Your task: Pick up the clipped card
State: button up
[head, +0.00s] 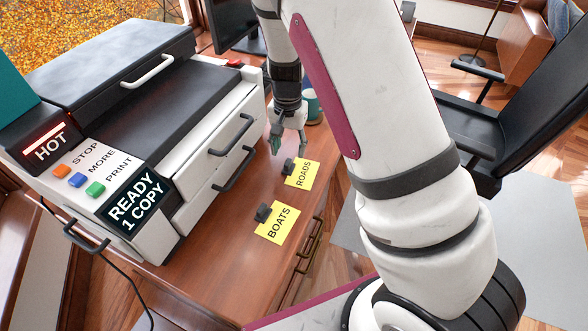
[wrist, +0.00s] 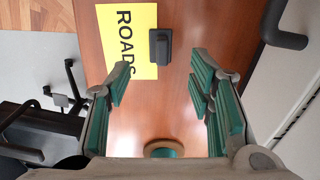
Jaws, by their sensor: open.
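A yellow card reading ROADS (head: 301,174) lies flat on the brown wooden top, with a black clip (head: 288,166) at its left edge. In the wrist view this card (wrist: 128,38) is at the upper left, its clip (wrist: 160,48) at the card's right edge. A second yellow card reading BOATS (head: 278,226) lies nearer, with its own black clip (head: 263,213) at its left edge. My gripper (head: 287,146) is open and empty, pointing down, just beyond the ROADS card and its clip. In the wrist view the fingers (wrist: 156,84) are spread wide, with no card between them.
A white copier (head: 190,140) with protruding dark drawer handles (head: 234,169) stands close on the left. A teal cup (head: 312,108) stands behind my gripper; it also shows in the wrist view (wrist: 163,150). A black chair (head: 475,130) is on the right. Bare wood surrounds the cards.

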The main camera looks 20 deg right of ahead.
aim_at(288, 162)
jog(key=shift+s+a+f, duration=0.1)
jog(key=shift+a+f, duration=0.05)
jog(key=shift+f, duration=3)
jog(key=c, duration=1.1)
